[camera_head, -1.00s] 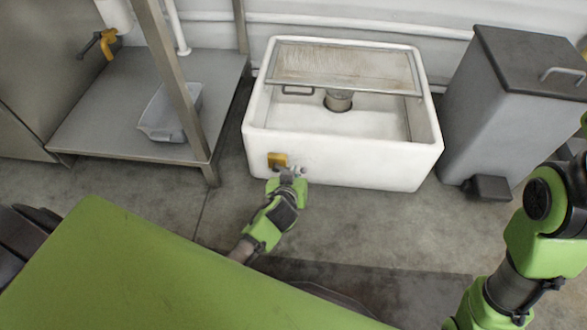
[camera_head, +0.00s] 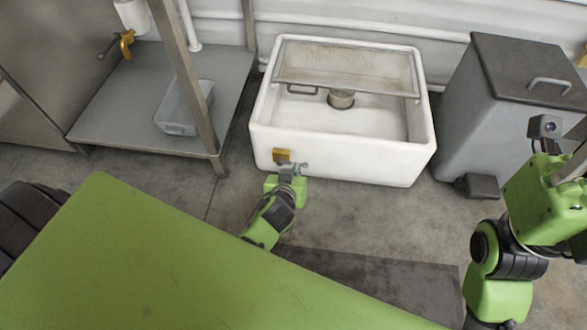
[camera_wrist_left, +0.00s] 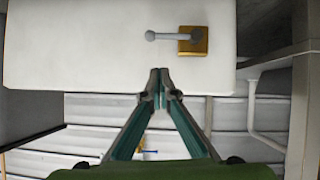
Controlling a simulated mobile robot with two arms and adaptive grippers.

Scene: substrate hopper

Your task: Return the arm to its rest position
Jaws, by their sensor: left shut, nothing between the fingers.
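My left gripper (camera_head: 290,168) is at the lower front of the white hopper basin (camera_head: 350,160), close to a brass-yellow plate (camera_head: 282,155) with a small grey lever. The left wrist view shows the same gripper (camera_wrist_left: 160,82) with its two fingers together and nothing between them. There the lever (camera_wrist_left: 165,36) and its yellow plate (camera_wrist_left: 195,42) lie beyond the fingertips, apart from them in the picture. My right arm (camera_head: 505,255) is bent upward at the right edge. Its fingers do not show.
A grey pedal bin (camera_head: 460,130) stands right of the basin. At left is a metal rack (camera_head: 110,110) with a clear plastic tub (camera_head: 180,112) and an upright post. The concrete floor (camera_head: 365,215) in front of the basin is clear.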

